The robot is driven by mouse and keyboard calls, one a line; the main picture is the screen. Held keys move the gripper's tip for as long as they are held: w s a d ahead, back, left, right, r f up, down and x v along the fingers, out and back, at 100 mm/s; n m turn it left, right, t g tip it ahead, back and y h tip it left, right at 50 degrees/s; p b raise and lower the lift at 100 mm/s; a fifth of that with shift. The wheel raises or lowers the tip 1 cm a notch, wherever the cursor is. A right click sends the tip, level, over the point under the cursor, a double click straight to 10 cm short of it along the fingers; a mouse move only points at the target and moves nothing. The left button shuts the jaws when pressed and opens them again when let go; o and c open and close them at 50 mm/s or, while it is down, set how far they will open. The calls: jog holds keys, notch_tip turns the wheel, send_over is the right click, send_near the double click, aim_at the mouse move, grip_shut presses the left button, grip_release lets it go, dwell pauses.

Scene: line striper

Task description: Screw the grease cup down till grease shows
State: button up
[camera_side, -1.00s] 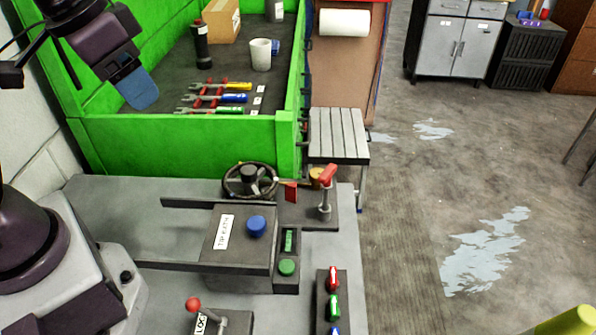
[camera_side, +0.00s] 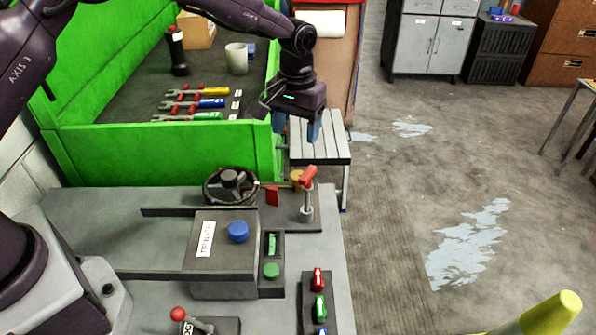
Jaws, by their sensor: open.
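A small brass-coloured round piece (camera_side: 296,178), which looks like the grease cup, sits at the back right of the grey machine deck, between the black handwheel (camera_side: 231,186) and the red-topped lever (camera_side: 308,190). No grease can be made out on it at this size. My gripper (camera_side: 297,128) points down above and behind the brass piece, in front of the slatted stand. Its two blue fingers are apart with nothing between them, and they are clear of the brass piece.
A red flag-like tab (camera_side: 272,196) stands close beside the brass piece. A box with a blue knob (camera_side: 238,231) and a green button (camera_side: 271,271) is nearer. The green-walled tray (camera_side: 160,155) holding wrenches is behind left. The slatted stand (camera_side: 325,150) is behind.

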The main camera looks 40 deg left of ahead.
aim_at(298, 175)
jog(key=shift+n, duration=0.5)
jog(key=f, duration=1.2)
jog(key=shift+w, duration=0.3)
jog(key=c, duration=0.9)
